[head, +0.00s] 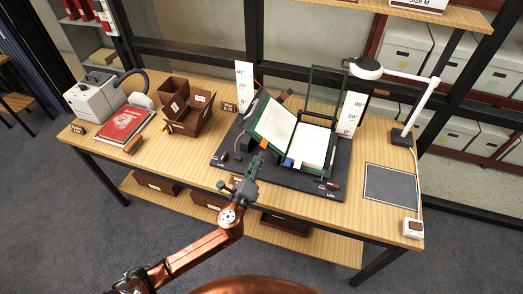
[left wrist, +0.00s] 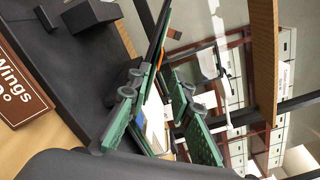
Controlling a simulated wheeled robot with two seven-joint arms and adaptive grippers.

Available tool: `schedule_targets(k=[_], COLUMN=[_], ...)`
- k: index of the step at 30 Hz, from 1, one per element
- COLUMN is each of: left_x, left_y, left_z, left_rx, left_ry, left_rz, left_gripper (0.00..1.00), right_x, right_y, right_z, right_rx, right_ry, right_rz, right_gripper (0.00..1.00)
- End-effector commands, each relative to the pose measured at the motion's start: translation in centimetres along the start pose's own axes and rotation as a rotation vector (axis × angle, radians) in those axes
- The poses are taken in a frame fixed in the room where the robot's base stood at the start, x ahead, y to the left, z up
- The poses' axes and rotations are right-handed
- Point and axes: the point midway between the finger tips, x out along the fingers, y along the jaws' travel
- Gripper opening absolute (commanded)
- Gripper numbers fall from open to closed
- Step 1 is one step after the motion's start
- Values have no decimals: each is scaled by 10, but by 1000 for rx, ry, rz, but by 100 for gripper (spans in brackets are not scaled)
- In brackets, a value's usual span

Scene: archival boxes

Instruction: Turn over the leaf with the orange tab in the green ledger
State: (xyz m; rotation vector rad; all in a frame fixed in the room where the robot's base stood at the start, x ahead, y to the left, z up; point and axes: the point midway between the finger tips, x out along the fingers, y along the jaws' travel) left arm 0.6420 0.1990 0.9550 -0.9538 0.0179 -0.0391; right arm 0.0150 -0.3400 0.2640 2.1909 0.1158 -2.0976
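The green ledger (head: 260,128) lies open in a dark cradle at the middle of the table. Its left side is raised and tilted, and its right page (head: 312,146) lies flatter. An orange tab (head: 264,143) shows at the lower edge of the left side, and a blue tab (head: 288,162) shows near the middle. My left gripper (head: 257,160) is just in front of the ledger's lower left edge. In the left wrist view its green-padded fingers (left wrist: 160,122) stand apart, with pale pages and a blue patch visible between them. I cannot tell whether it touches the ledger. My right gripper is not in view.
A tall dark frame (head: 323,95) and white scale cards (head: 349,114) stand behind the ledger. A white lamp (head: 405,75) and grey mat (head: 390,183) are at right. Brown boxes (head: 190,115), a red book (head: 122,124) and a grey machine (head: 95,93) are at left.

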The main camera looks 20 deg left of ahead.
Motion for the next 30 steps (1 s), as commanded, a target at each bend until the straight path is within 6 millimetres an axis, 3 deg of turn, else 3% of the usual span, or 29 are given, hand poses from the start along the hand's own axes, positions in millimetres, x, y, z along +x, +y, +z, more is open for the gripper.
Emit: schedule_targets(k=[6,12,21,30], left_x=[35,52,55,54], left_y=[1,1,1,1], left_z=[0,0,1,1], left_rx=[-3,-5,-7,-7], left_ry=[-2,-2,-1,-2], left_rz=[2,3,4,4], left_gripper=[20,20,20,0], right_x=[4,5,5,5], right_y=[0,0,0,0], right_z=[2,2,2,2], right_rx=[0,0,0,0], right_ry=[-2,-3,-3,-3], right_rz=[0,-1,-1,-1], right_gripper=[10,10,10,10])
